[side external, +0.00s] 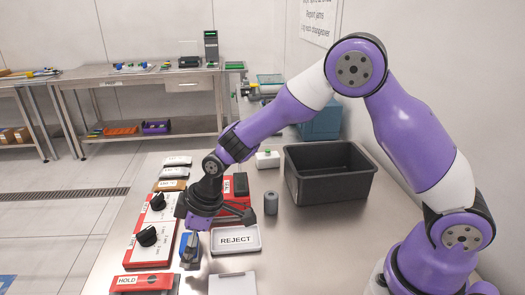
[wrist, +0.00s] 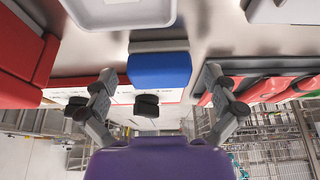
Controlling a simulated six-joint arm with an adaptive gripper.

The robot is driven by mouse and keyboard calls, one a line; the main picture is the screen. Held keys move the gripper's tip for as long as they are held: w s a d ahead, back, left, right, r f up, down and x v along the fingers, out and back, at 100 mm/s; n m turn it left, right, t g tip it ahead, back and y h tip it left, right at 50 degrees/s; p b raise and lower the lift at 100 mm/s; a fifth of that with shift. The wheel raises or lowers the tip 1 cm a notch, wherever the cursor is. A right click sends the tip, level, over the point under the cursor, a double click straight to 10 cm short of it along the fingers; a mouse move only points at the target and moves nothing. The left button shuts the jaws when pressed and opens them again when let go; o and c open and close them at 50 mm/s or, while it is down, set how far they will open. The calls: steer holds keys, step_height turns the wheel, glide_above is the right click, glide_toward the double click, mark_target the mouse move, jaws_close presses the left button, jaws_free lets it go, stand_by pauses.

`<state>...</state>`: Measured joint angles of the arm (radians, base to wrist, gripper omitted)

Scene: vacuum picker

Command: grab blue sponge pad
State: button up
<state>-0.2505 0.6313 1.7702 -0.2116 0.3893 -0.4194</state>
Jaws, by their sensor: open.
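The blue sponge pad (side external: 189,254), with a grey strip along one edge, lies on the steel table left of the REJECT tray in the side view. In the wrist view the blue pad (wrist: 159,71) is centred between my two spread fingers, with a visible gap on each side. My gripper (side external: 214,220) is open and empty, pointing down just behind the pad in the side view. Its fingers also show in the wrist view (wrist: 158,78). My wrist and gripper hide part of the table near the pad's far end.
The white REJECT tray (side external: 236,251) lies right of the pad. Red-and-white panels with black knobs (side external: 147,236) stand left, and a red HOLD box (side external: 125,281) in front. A grey cylinder (side external: 271,203) and a dark bin (side external: 320,187) stand behind right. Table space right of the tray is clear.

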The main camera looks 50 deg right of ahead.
steer(key=c, duration=1)
steer(key=shift+c, duration=0.2)
